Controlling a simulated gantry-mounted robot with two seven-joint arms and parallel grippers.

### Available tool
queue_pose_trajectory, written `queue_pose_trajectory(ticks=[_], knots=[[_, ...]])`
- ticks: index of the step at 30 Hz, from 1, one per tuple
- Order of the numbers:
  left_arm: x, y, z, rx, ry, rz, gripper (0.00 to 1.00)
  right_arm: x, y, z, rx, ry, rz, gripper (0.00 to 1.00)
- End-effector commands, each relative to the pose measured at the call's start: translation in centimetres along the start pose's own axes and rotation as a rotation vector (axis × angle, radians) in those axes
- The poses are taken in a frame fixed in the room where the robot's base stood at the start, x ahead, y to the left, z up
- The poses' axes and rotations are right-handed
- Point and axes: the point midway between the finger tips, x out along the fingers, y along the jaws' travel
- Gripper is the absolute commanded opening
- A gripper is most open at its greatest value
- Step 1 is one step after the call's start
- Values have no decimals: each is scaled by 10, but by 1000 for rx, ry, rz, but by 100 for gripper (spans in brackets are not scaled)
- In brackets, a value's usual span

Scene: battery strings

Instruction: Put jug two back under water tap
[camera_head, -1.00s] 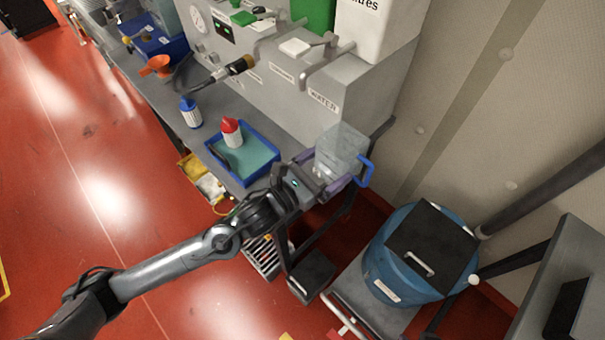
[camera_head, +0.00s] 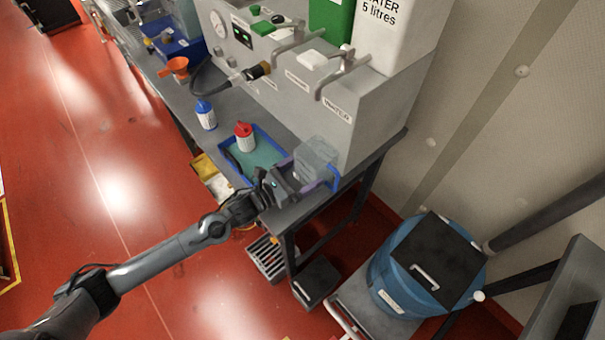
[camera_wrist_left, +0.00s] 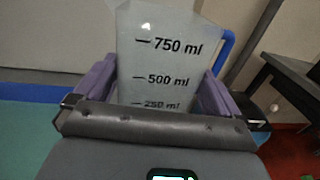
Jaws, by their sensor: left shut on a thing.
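The jug (camera_head: 316,162) is clear with a blue handle and is held upright near the right end of the bench. My left gripper (camera_head: 305,186) is shut on it, its purple fingers on either side of the jug. In the left wrist view the jug (camera_wrist_left: 165,60) shows 750, 500 and 250 ml marks between the fingers (camera_wrist_left: 160,88). The water tap (camera_head: 335,77) sticks out of the grey panel, up and slightly right of the jug. Whether the jug's base touches the bench is hidden by the gripper. My right gripper is not in view.
A blue-rimmed tray (camera_head: 284,152) with a red-capped bottle (camera_head: 244,137) lies just left of the jug. A blue-capped bottle (camera_head: 205,115) stands further left. The bench's right end (camera_head: 378,150) looks clear.

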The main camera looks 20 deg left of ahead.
Motion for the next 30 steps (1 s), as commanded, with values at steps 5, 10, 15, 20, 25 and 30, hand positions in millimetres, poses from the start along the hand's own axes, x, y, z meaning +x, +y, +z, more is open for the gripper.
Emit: queue_pose_trajectory(ticks=[5, 10, 15, 20, 25, 30], knots=[[0, 0, -12, -1, -2, 1, 42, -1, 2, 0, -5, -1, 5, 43], [0, 0, -12, 0, -2, 0, 42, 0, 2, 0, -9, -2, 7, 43], [0, 0, -15, 1, -2, 0, 42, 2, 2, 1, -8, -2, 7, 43], [0, 0, -15, 0, -1, 0, 100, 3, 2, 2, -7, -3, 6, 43], [0, 0, -14, 0, -1, 0, 100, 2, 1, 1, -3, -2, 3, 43], [-6, 0, -13, 1, 2, 0, 100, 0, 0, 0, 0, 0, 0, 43]])
